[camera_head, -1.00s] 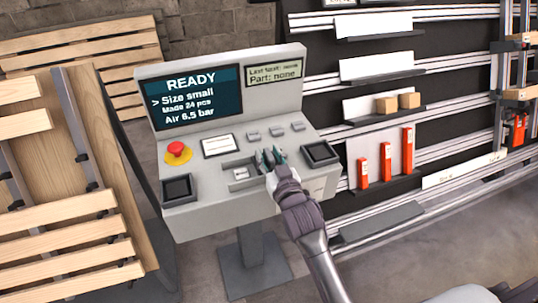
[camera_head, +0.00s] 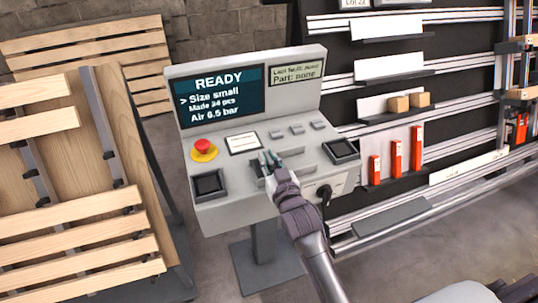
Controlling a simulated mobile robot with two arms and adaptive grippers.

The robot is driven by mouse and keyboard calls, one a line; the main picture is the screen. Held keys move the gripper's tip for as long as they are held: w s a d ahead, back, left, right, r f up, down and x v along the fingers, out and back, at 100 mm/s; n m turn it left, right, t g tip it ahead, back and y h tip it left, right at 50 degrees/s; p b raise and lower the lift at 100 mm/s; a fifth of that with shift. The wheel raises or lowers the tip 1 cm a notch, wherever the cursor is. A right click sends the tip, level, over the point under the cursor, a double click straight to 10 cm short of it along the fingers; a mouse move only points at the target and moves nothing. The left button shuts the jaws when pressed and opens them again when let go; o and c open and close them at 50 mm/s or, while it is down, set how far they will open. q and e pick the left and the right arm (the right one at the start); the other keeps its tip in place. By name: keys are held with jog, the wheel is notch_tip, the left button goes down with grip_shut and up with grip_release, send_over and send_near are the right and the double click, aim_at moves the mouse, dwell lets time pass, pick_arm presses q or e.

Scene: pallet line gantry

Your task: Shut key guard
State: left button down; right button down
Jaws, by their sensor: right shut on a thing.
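The grey console (camera_head: 232,220) has a shallow recess on its sloped panel, where the key guard (camera_head: 299,155) seems to be; its outline is hard to make out at this size. My right gripper (camera_head: 270,161) is shut at the left part of this recess, on what looks like the guard's grip; the fingers hide the contact. My left gripper is not in view.
A red emergency button (camera_head: 204,147) and a dark square box (camera_head: 208,185) lie left of my gripper. Another dark square box (camera_head: 341,150) lies right of it. A black key switch (camera_head: 323,194) sticks out of the console's front face. The screen (camera_head: 222,97) reads READY.

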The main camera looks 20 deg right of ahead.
jog(key=shift+a, duration=0.6)
jog(key=shift+d, duration=0.2)
jog(key=c, duration=1.2)
grip_release()
jog(key=shift+d, duration=0.1)
jog(key=shift+c, duration=0.2)
jog(key=shift+o, duration=0.8)
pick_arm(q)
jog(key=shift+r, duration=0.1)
pick_arm(e)
jog(key=s, duration=1.2)
jog(key=shift+d, duration=0.2)
